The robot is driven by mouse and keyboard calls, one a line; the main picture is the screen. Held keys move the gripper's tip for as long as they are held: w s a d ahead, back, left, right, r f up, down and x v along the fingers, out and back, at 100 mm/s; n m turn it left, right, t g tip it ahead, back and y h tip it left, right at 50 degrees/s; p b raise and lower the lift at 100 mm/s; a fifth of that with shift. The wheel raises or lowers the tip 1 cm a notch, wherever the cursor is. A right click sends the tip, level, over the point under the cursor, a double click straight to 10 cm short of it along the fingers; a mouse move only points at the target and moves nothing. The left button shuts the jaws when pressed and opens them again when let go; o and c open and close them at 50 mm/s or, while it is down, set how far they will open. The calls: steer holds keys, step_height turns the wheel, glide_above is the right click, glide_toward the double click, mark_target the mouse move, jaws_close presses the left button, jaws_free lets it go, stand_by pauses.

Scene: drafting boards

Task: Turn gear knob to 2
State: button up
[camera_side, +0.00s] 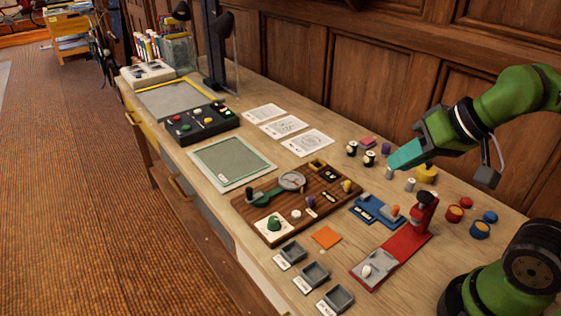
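A green knob (273,222) sits on a cream square plate at the front left corner of a brown wooden board (325,206). It looks like the gear knob, but its markings are too small to read, so I cannot tell its setting. My gripper (392,162) has teal fingers and hangs above the right part of the table, to the right of and behind the board. It is well apart from the knob. I cannot tell whether its fingers are open or shut, and I see nothing clearly held.
The board also carries a dial (291,181), a green lever and small knobs. A red press-like device (414,222) and a blue holder (375,210) stand to its right. Grey trays (315,273) line the front edge. Small cylinders (369,158) stand near my gripper.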

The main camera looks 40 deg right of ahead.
steer(key=o, duration=0.5)
steer(key=shift+w+a+f+n+g+y, duration=0.3)
steer(key=shift+w+a+f+n+g, duration=0.1)
steer(key=shift+w+a+f+g, duration=0.4)
steer(key=shift+c, duration=0.2)
steer(key=shift+o, duration=1.2)
steer(key=w+a+g, duration=0.2)
steer(key=w+a, duration=0.2)
steer(key=w, duration=0.3)
steer(key=shift+f, duration=0.3)
steer(key=m+g+h, duration=0.3)
steer(key=m+g, duration=0.1)
steer(key=m, duration=0.2)
glide_above(274, 219)
step_height(274, 219, down, 3)
step_height(274, 219, down, 16)
steer(key=shift+f, duration=0.15)
steer(key=shift+c, duration=0.2)
jaws_close()
